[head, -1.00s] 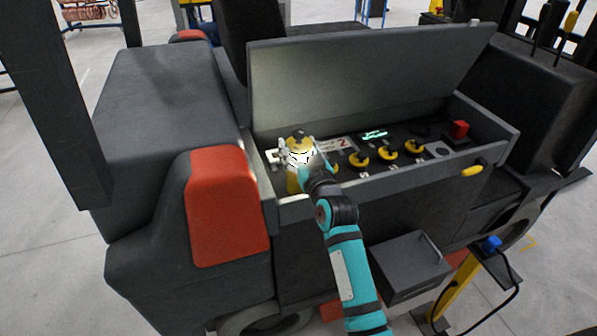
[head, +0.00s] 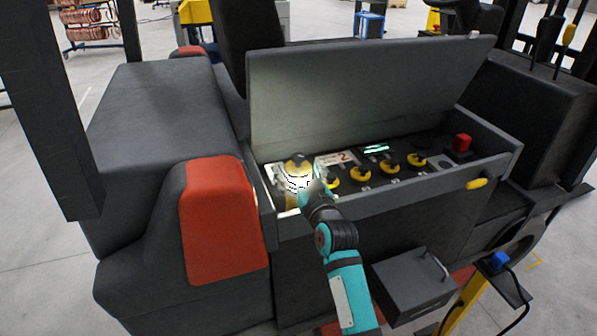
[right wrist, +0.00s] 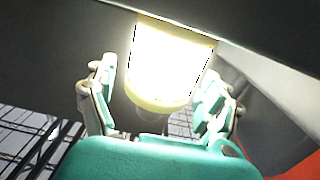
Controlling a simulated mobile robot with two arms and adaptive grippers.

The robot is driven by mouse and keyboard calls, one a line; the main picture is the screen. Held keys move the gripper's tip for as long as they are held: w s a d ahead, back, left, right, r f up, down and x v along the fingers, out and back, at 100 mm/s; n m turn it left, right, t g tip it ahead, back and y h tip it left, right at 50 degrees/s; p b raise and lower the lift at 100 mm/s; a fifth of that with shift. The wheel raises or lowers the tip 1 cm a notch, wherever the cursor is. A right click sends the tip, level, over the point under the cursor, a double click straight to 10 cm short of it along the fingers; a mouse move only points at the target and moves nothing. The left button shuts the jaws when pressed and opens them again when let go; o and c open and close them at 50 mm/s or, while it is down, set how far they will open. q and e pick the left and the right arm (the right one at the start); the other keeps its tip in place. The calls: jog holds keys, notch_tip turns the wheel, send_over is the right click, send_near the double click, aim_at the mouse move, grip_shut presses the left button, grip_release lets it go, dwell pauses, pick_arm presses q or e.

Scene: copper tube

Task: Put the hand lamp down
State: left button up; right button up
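The hand lamp (head: 297,162) has a yellow cap and a brightly lit body. It stands about upright at the left end of the open grey compartment (head: 395,182). In the right wrist view the glowing lamp (right wrist: 172,60) lies between the two fingers of my right gripper (right wrist: 160,92). A gap shows between the left finger and the lamp; contact at the right finger is hard to judge. In the head view my right gripper (head: 296,184) is at the lamp, its fingers partly lost in the glare. The lamp's lower end is hidden. My left gripper is not in view.
The raised lid (head: 360,90) stands behind the compartment. Yellow knobs (head: 361,174) and a red button (head: 462,143) lie to the lamp's right. The front wall and yellow latch (head: 476,184) edge the compartment. A red-covered corner (head: 220,220) is at left.

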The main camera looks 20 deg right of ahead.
jog(key=shift+r, duration=0.1)
jog(key=s+b, duration=0.2)
jog(key=s, duration=1)
jog(key=shift+d, duration=0.15)
